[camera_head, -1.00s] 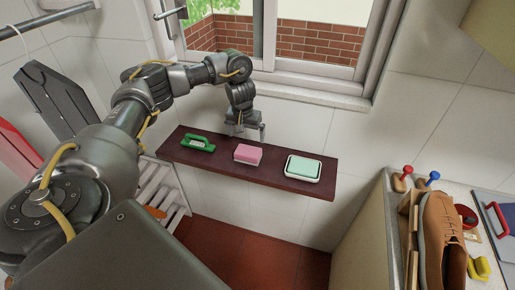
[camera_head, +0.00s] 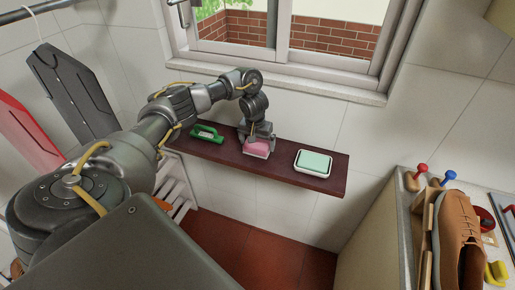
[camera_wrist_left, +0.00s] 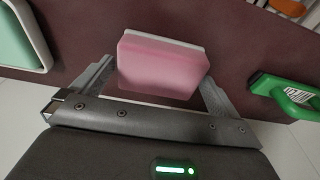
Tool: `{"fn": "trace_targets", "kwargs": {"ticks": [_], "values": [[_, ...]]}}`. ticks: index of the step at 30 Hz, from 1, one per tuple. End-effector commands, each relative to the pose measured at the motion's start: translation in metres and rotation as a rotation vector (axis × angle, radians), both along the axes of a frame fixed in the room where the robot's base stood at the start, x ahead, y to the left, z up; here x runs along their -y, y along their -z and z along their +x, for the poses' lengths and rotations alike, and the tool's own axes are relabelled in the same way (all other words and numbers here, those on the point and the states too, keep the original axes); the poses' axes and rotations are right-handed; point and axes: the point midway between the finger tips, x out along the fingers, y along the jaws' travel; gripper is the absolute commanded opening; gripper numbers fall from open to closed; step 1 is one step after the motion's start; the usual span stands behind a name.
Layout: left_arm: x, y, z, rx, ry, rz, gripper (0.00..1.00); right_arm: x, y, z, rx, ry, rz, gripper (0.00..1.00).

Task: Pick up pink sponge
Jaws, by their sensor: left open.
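The pink sponge (camera_head: 257,148) lies on the dark red-brown wall shelf (camera_head: 300,177), between a green-handled brush and a soap dish. It also shows in the left wrist view (camera_wrist_left: 162,64), pink with a pale edge along one side. My left gripper (camera_head: 257,138) is over the sponge, pointing down. In the left wrist view its two open fingers (camera_wrist_left: 155,85) stand on either side of the sponge, with a small gap visible at the near side. Whether the fingers touch the sponge I cannot tell. My right gripper is not in view.
A green-handled brush (camera_head: 207,133) lies left of the sponge. A white dish with green soap (camera_head: 314,161) stands to its right. The window sill (camera_head: 300,86) and tiled wall are behind the shelf. A counter at right holds a brown shoe (camera_head: 460,240).

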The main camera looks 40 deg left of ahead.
Motion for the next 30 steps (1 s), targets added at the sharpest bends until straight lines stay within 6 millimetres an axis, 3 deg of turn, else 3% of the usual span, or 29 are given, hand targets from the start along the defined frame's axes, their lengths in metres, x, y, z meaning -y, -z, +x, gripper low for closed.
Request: {"fn": "trace_targets", "kwargs": {"ticks": [4,12,19,30], "values": [[-0.0004,0.0144,0.0022,0.000,0.000,0.000,1.00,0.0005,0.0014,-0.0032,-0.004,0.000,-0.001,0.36],[-0.0009,0.0163,0.0026,0.001,0.001,0.000,1.00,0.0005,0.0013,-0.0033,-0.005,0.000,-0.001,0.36],[-0.0010,0.0162,0.0026,0.001,0.001,0.000,0.70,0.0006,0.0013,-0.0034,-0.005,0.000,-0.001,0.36],[-0.0011,0.0105,0.0035,0.003,0.000,0.000,0.69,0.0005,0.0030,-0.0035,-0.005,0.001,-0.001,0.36]]}}
